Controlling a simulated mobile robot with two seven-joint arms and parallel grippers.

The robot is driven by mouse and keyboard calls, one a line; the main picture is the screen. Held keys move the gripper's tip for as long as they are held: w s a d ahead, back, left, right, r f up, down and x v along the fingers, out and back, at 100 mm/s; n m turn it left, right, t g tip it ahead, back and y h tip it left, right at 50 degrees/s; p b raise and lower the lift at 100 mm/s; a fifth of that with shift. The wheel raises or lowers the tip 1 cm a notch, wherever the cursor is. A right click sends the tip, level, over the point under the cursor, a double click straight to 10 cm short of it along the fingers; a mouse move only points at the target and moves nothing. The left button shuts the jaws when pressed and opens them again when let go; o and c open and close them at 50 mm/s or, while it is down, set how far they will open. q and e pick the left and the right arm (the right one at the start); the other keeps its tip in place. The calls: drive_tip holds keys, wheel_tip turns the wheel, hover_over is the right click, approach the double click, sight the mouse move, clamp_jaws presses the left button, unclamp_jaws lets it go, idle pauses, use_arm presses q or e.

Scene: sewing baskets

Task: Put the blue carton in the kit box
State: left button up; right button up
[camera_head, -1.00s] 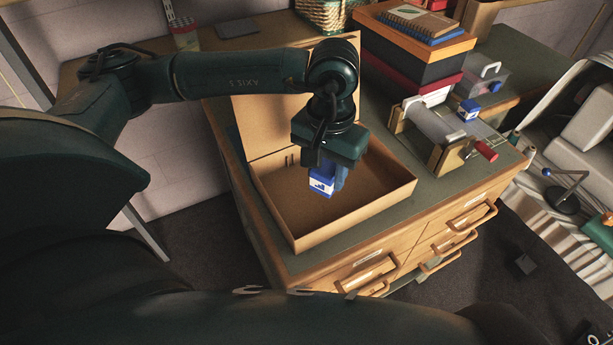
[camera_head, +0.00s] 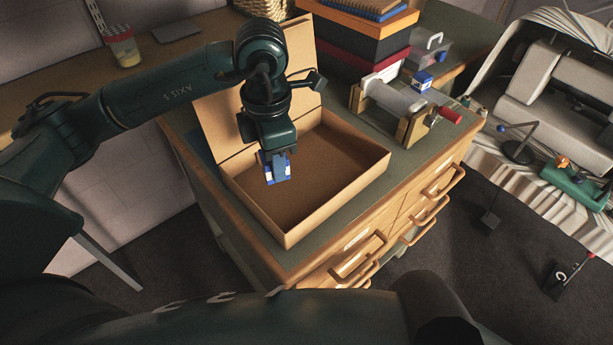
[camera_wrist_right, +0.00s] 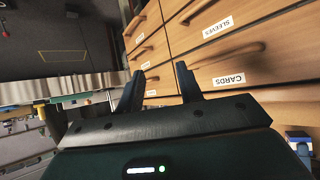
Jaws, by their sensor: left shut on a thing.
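The blue carton (camera_head: 269,173) with white patches is held between the fingers of my left gripper (camera_head: 278,163) in the head view, partly hidden by them. The left gripper points down, shut on the carton, over the left part of the open cardboard kit box (camera_head: 338,203). Whether the carton touches the box floor cannot be told. The kit box has low walls, and its lid (camera_head: 212,112) stands up at the back left. My right gripper (camera_wrist_right: 158,84) is open and empty in the right wrist view, in front of the drawers.
A holder with a pale roll (camera_head: 395,104) stands right of the kit box. Another small blue-and-white carton (camera_head: 421,80) and a clear case (camera_head: 427,58) are behind it. Stacked boxes (camera_head: 362,35) stand at the back. Drawer handles (camera_head: 443,184) stick out in front.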

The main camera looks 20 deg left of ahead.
use_arm(q)
drive_tip(key=n, duration=0.5)
drive_tip(key=shift+w+f+n, duration=0.1)
drive_tip(key=shift+f+n, duration=0.1)
drive_tip(key=shift+n, duration=0.1)
drive_tip(key=n+b, duration=0.1)
drive_tip(key=n, duration=0.4)
drive_tip(key=shift+a+n, duration=0.15)
drive_tip(key=shift+n, duration=0.15)
drive_tip(key=n, duration=0.5)
drive_tip(key=shift+w+a+f, duration=0.1)
drive_tip(key=shift+f, duration=0.05)
drive_tip(key=n, duration=0.2)
drive_tip(key=n+b, duration=0.1)
drive_tip(key=n, duration=0.2)
drive_tip(key=shift+a+f+n, duration=0.15)
drive_tip(key=shift+n, duration=0.15)
wheel_tip(320, 180, down, 6)
drive_tip(key=shift+r, duration=0.1)
wheel_tip(320, 180, down, 4)
drive_tip(key=shift+r+p, duration=0.1)
drive_tip(key=shift+p, duration=0.25)
drive_tip(key=shift+f, duration=0.25)
drive_tip(key=o, duration=0.7)
use_arm(e)
drive_tip(key=shift+w+a+f, duration=0.15)
drive_tip(key=shift+a+f, duration=0.1)
drive_tip(key=shift+a, duration=0.2)
